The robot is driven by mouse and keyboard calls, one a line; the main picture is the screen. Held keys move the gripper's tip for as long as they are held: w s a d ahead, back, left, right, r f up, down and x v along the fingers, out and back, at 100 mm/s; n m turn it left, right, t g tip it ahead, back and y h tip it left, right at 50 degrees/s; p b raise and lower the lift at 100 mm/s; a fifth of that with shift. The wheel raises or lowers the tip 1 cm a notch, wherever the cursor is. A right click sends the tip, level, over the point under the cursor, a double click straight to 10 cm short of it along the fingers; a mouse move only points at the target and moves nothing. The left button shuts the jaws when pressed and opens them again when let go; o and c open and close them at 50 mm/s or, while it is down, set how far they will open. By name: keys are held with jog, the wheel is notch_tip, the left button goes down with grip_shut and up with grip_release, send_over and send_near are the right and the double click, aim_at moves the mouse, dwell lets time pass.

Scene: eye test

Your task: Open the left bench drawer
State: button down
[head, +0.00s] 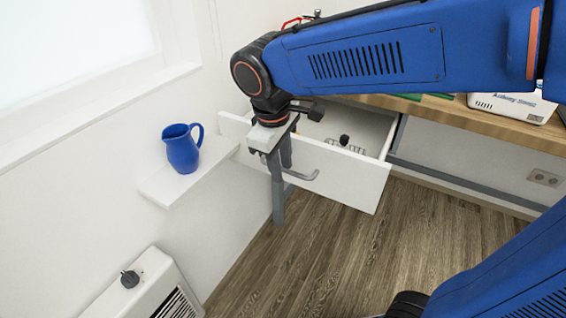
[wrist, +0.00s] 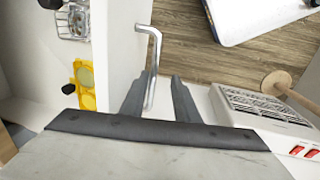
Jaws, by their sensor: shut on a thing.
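The left bench drawer (head: 345,178) is white and stands pulled out from under the bench, its inside showing from above. Its grey bar handle (head: 305,177) is on the front panel. My gripper (head: 281,168) is at the left end of this handle, pointing down. In the wrist view the drawer front (wrist: 118,45) is left of the handle (wrist: 152,70), which runs between the two dark fingers of my gripper (wrist: 158,92). The fingers are shut on the handle. In the head view my wrist hides part of the drawer's left side.
A blue jug (head: 182,150) stands on a small white wall shelf (head: 160,187) left of the drawer. A white heater (head: 150,290) is at the lower left. The wooden bench top (head: 440,112) carries a white box (head: 512,106). The wooden floor (head: 350,250) before the drawer is clear.

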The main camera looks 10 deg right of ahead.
jog(key=shift+s+a, duration=0.2)
jog(key=shift+s, duration=0.05)
jog(key=c, duration=1.8)
grip_release()
jog(key=shift+s+a+r, duration=0.1)
jog(key=shift+c, duration=0.2)
notch_tip(320, 180, up, 17)
jog(key=s+a, duration=0.1)
jog(key=s, duration=0.1)
jog(key=shift+s+a+r, duration=0.15)
jog(key=shift+s+a, duration=0.15)
jog(key=shift+a, duration=0.1)
